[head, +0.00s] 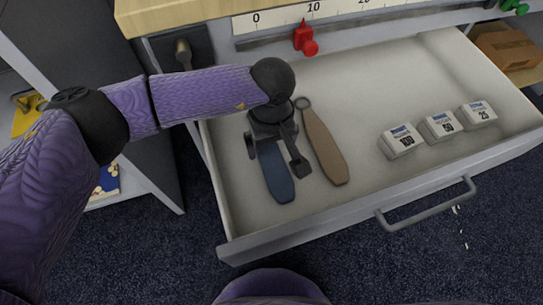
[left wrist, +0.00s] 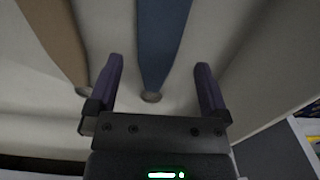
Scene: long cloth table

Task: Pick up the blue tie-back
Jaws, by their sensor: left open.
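The blue tie-back (head: 277,178) lies flat in the left part of the open drawer (head: 365,92). My left gripper (head: 278,160) is over its upper end, which is partly hidden by the gripper in the head view. In the left wrist view the open left gripper (left wrist: 160,70) has one finger on each side of the blue tie-back (left wrist: 161,45), and nothing is held. I cannot tell how far the fingertips are above the drawer floor. My right gripper is not in view.
A tan tie-back (head: 325,150) lies just right of the blue one and shows in the left wrist view (left wrist: 58,40). Several white labelled blocks (head: 438,126) stand farther right. The drawer handle (head: 428,208) is in front. A red slider (head: 305,39) sits on the ruler behind.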

